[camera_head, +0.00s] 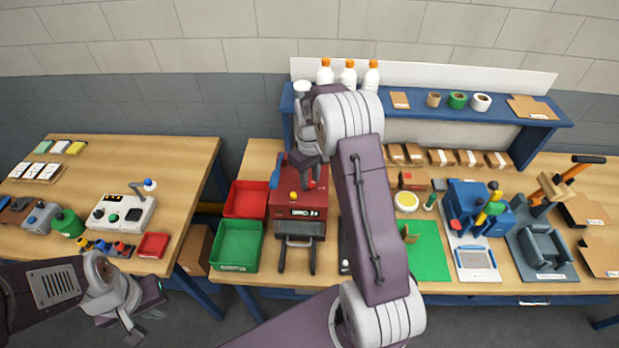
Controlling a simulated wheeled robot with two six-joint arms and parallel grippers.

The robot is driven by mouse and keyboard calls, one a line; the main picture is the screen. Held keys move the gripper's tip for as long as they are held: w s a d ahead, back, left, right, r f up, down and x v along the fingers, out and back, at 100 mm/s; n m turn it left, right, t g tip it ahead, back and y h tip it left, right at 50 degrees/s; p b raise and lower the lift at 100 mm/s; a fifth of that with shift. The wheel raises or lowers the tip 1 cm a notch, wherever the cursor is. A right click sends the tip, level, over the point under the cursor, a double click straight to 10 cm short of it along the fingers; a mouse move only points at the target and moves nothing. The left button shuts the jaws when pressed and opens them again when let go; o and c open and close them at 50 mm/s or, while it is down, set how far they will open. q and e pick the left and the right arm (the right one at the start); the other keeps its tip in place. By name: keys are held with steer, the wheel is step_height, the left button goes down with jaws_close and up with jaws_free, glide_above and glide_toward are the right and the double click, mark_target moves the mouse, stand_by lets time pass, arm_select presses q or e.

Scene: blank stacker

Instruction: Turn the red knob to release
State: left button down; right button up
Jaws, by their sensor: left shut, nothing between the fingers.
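The dark red stacker machine (286,209) stands on the middle table, with a small panel and label on its front and two dark prongs below. A small yellow-orange knob (293,195) sits on its top. A small red part, possibly the red knob (311,184), shows just under my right gripper (314,178). That gripper points down over the top of the machine, close to the red part; contact is unclear. Its fingers are too small and partly hidden to read. My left gripper (138,328) is shut and empty at the lower left, away from the machine.
A red bin (246,199) and a green bin (236,245) stand left of the machine. My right arm hides the table just right of it. A green mat (428,250) and blue devices lie further right. A control box (122,212) is on the left table.

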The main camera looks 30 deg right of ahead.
mark_target(310, 182)
steer(key=o, duration=0.3)
steer(key=shift+s+f, duration=0.15)
steer(key=shift+s, duration=0.05)
steer(key=shift+o, duration=0.2)
step_height(310, 182, up, 9)
steer(key=b, duration=0.1)
steer(key=shift+w, duration=0.1)
